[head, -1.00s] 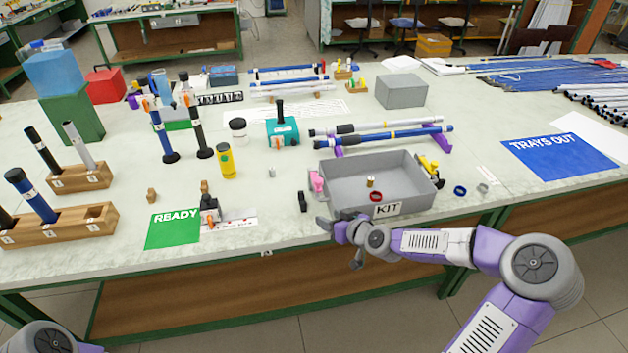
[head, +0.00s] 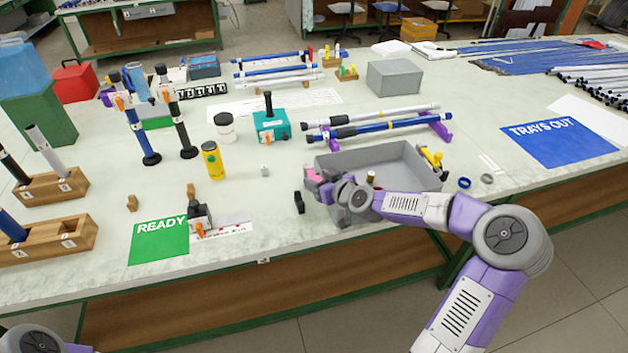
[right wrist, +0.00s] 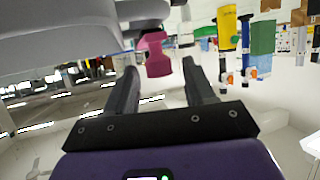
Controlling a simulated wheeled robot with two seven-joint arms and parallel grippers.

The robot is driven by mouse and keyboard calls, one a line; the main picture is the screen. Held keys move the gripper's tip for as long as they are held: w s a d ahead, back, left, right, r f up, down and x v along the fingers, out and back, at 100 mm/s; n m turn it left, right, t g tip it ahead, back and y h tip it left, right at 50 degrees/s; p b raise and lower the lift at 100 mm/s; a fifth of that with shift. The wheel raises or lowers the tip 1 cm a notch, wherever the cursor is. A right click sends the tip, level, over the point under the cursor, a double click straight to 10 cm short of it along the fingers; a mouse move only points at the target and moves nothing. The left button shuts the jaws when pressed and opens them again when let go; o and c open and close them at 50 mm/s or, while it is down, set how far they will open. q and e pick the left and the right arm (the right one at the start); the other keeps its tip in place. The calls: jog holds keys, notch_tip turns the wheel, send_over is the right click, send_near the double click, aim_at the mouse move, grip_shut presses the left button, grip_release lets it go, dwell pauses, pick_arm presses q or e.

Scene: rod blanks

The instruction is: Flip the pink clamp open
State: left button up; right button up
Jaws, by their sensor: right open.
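The pink clamp (head: 314,176) sits on the left wall of the grey KIT tray (head: 420,180), partly hidden by my right gripper (head: 322,188). In the right wrist view the pink clamp (right wrist: 156,56) shows ahead of and between the fingertips of my open right gripper (right wrist: 160,72), by the grey tray wall (right wrist: 60,45). The gap between the fingers is empty. I cannot tell from these views whether a finger touches the clamp. My left gripper is out of the frames; only part of my left arm shows at the bottom left of the head view.
A black clip (head: 299,202) stands just left of the tray. A yellow clamp (head: 432,157) sits on the tray's right wall, and a brass cylinder (head: 371,178) is inside. Rods on purple holders (head: 440,127) lie behind.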

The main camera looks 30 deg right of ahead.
aim_at(313, 175)
jog(key=shift+x, duration=1.45)
jog(key=shift+c, duration=0.2)
grip_shut()
